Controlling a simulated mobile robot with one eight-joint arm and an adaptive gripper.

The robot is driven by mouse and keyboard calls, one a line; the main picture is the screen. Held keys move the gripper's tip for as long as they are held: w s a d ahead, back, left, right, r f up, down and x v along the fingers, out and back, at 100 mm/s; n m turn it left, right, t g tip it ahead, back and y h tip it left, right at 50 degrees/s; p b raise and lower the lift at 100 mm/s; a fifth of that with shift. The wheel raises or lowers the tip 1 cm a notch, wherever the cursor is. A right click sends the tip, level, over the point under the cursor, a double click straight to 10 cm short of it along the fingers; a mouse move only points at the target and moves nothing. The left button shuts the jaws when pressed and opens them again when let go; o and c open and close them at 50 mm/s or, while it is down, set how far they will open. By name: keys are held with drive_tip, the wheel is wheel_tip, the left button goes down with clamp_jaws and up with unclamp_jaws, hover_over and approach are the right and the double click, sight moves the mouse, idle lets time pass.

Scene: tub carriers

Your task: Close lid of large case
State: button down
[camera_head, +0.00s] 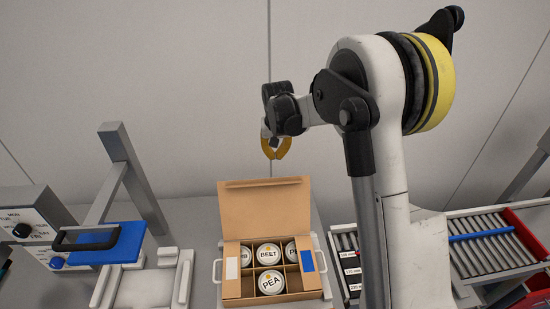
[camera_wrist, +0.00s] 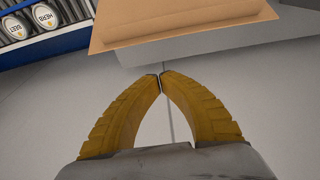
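The large case (camera_head: 232,292) is an open brown cardboard box on a grey surface. Its lid (camera_head: 265,207) stands raised at the back. Several round white tubs sit in its compartments, among them a BEET tub (camera_head: 268,254) and a PEA tub (camera_head: 271,282). My gripper (camera_head: 275,157) has yellow fingers and hangs above and behind the raised lid, apart from it. In the wrist view the fingertips (camera_wrist: 160,77) meet with nothing between them. A brown panel, likely the lid (camera_wrist: 180,25), lies beyond the fingertips there.
A white-handled tray (camera_head: 217,272) surrounds the case. A blue-topped device (camera_head: 118,243) stands to the left. A roller rack (camera_head: 485,248) with red edges is at right. The wrist view shows more labelled tubs (camera_wrist: 44,14) on a blue-edged shelf. A grey wall stands behind.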

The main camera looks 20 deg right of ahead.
wheel_tip(320, 180, down, 7)
drive_tip(key=s+p, duration=0.1)
drive_tip(key=shift+s+a, duration=0.15)
drive_tip(key=shift+s, duration=0.05)
drive_tip(key=shift+f, duration=0.1)
drive_tip(key=shift+s, duration=0.1)
idle(0.5)
